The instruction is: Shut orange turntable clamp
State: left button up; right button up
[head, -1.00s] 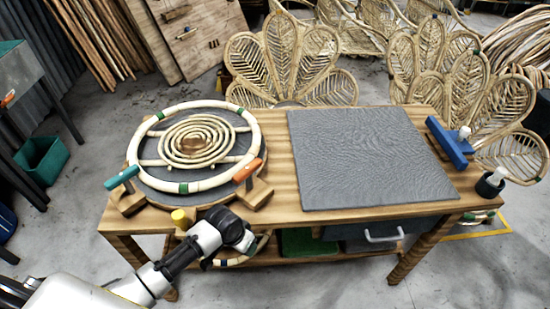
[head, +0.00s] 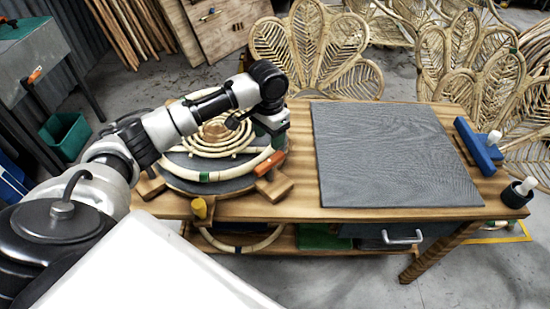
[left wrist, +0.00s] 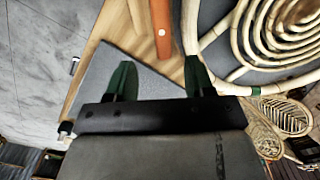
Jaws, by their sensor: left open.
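The orange turntable clamp (head: 269,164) sits on a wooden block (head: 273,187) at the front right edge of the round turntable (head: 232,185). My left gripper (head: 278,138) is over the turntable's right side, just behind the orange clamp in the head view. In the left wrist view, the orange clamp (left wrist: 161,28) lies beyond the open, empty fingers (left wrist: 160,78), in the gap between them. I see no contact. A cream rattan ring (head: 236,174) and a spiral coil (head: 245,140) lie on the turntable, partly hidden by my arm. My right gripper is not in view.
A grey mat (head: 395,155) covers the right of the wooden bench. A blue tool (head: 477,147) and a dark pot (head: 517,193) stand at its right end. Rattan chair backs (head: 315,50) stand behind.

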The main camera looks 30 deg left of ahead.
aim_at(269, 161)
pick_arm(q)
notch_tip(269, 161, down, 10)
jog(key=shift+a+f+p, duration=0.1)
jog(key=shift+f+p, duration=0.15)
jog(key=shift+p, duration=0.15)
jog(key=c, duration=0.9)
jog(key=shift+r, duration=0.1)
